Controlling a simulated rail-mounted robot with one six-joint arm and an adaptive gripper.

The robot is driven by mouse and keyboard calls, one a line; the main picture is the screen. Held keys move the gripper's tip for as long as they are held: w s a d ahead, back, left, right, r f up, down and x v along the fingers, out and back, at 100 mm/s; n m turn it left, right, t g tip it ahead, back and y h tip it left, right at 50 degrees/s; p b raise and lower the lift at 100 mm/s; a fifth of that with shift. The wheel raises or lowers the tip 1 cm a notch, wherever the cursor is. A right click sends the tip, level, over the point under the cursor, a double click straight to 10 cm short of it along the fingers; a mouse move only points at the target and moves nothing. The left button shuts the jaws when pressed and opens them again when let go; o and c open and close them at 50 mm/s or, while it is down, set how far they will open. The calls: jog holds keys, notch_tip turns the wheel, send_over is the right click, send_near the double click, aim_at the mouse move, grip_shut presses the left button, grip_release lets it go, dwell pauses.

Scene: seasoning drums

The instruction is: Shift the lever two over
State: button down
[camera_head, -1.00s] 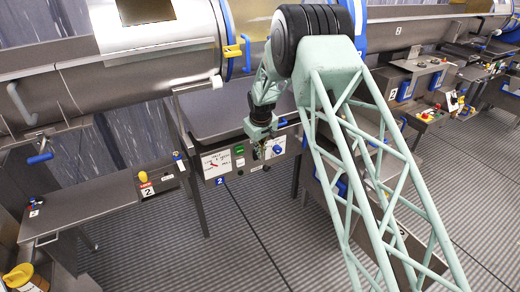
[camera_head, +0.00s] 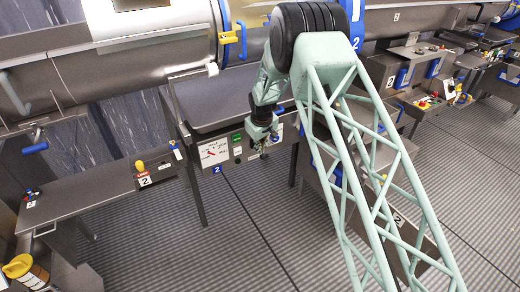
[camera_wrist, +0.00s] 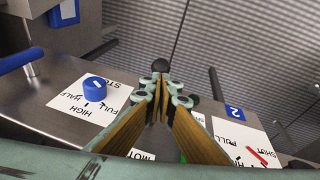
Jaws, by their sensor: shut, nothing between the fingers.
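My gripper (camera_head: 260,150) is in front of the control panel in the head view. In the wrist view, my gripper's (camera_wrist: 160,90) fingers are shut together with nothing between them. A black ball (camera_wrist: 160,65) shows just beyond the fingertips; whether they touch it I cannot tell. Which of these the task calls the lever is unclear.
A green button (camera_head: 237,138) sits on the panel beside my gripper. A blue tag numbered 2 (camera_head: 216,169) is below. A side bench with a yellow button (camera_head: 139,165) stands at left. A large steel drum (camera_head: 150,55) lies above. Striped floor (camera_head: 240,235) is open in front.

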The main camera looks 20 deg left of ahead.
jog(key=shift+s+d+f+b, duration=0.15)
jog(key=shift+f+b, duration=0.9)
jog(key=shift+f, duration=0.55)
jog(key=shift+r, duration=0.3)
jog(key=shift+r, duration=0.45)
jog(key=shift+r, duration=0.1)
jog(key=shift+r, duration=0.2)
